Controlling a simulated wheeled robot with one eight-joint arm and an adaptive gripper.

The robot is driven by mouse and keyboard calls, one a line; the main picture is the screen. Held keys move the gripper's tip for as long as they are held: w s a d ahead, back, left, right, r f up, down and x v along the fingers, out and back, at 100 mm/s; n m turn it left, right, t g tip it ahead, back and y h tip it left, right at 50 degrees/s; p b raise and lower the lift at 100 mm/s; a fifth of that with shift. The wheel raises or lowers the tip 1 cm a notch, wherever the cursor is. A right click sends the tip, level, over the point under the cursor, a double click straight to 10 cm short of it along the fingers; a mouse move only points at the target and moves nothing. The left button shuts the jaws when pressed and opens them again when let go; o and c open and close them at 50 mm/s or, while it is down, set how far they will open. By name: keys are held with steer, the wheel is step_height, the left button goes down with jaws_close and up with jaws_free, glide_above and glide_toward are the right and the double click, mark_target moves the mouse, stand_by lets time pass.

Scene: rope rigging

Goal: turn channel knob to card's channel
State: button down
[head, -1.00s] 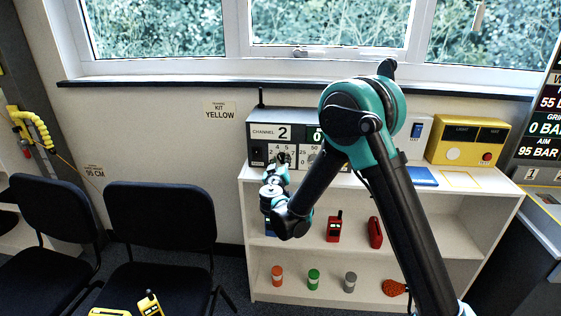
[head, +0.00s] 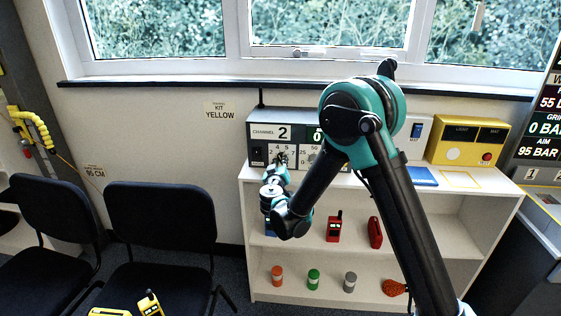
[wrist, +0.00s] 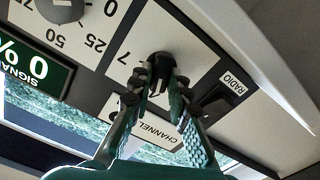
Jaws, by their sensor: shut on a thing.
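The radio box (head: 257,131) stands on top of the white shelf unit and its channel display (head: 284,132) reads 2. In the wrist view the black channel knob (wrist: 160,65) sits on the radio's white dial panel, with a printed 7 beside it. My gripper (wrist: 158,86) has its two fingers on either side of the knob, shut on it. In the head view my gripper (head: 281,162) is at the front of the radio and covers the knob and part of the dial. No card with a readable channel number shows.
A black RADIO switch (wrist: 212,100) is close to the right finger, and the signal knob (wrist: 62,8) is at the upper left. A yellow box (head: 467,141) and a blue card or booklet (head: 420,177) are on the shelf top. A KIT YELLOW sign (head: 220,111) is on the wall.

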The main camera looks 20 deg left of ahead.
steer(key=shift+w, duration=0.1)
steer(key=n, duration=0.4)
steer(key=shift+a+n, duration=0.1)
steer(key=shift+n, duration=0.3)
steer(key=shift+f+n, duration=0.1)
steer(key=shift+n, duration=1.7)
steer(key=c, duration=1.4)
jaws_free()
steer(key=shift+w, duration=0.1)
steer(key=shift+c, duration=0.2)
steer(key=v, duration=1.2)
